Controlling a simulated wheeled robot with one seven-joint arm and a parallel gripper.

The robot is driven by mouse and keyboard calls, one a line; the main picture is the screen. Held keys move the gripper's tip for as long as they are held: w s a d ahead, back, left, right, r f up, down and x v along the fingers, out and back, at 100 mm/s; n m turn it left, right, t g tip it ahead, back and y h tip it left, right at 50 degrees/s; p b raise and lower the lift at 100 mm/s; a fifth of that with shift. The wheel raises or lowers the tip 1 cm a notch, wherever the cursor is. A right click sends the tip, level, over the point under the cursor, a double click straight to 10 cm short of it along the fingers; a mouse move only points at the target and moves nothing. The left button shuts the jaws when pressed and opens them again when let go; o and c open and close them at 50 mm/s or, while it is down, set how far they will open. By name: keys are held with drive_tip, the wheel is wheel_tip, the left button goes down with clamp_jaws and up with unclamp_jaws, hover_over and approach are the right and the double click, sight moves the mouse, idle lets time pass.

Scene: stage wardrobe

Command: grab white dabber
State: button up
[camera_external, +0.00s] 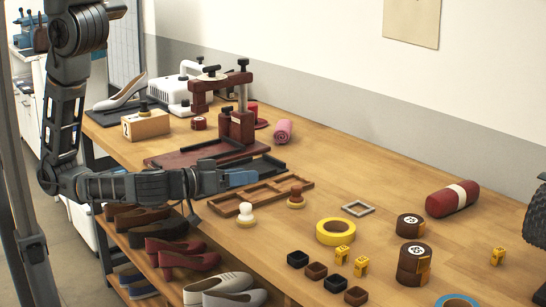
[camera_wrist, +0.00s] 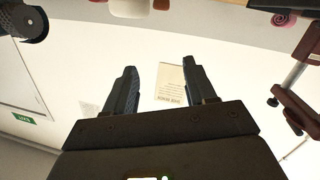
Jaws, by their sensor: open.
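The gripper appears to be above the wooden tray and apart from the dabber. In the wrist view my gripper (camera_wrist: 163,72) is open, with nothing between its two dark fingers. Pale and brown objects are cut off at that view's top edge, and I cannot tell whether one is the dabber.
A brown dabber (camera_external: 296,195) stands to the right, near the divided wooden tray (camera_external: 275,194). Yellow tape (camera_external: 336,231) and several small dark blocks lie in front and right. A red-brown press (camera_external: 236,125) stands behind. Open tabletop lies along the back right (camera_external: 345,165).

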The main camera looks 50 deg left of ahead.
sight(246, 204)
drive_tip(key=s+f+m+h, duration=0.1)
drive_tip(key=s+f+m, duration=0.1)
drive_tip(key=s+f+m+h+b, duration=0.1)
drive_tip(key=s+f+m, duration=0.1)
drive_tip(key=s+f+m+h, duration=0.2)
drive_tip(key=shift+d+f, duration=0.25)
drive_tip(key=shift+d, duration=0.15)
drive_tip(key=p+x, duration=0.1)
drive_tip(key=x, duration=0.1)
drive_tip(key=p+x, duration=0.1)
drive_tip(key=x, duration=0.2)
drive_tip(key=shift+r, duration=0.2)
drive_tip(key=shift+w+d+f+p, duration=0.1)
drive_tip(key=shift+w+f+p, duration=0.05)
drive_tip(key=shift+w+p, duration=0.2)
clamp_jaws()
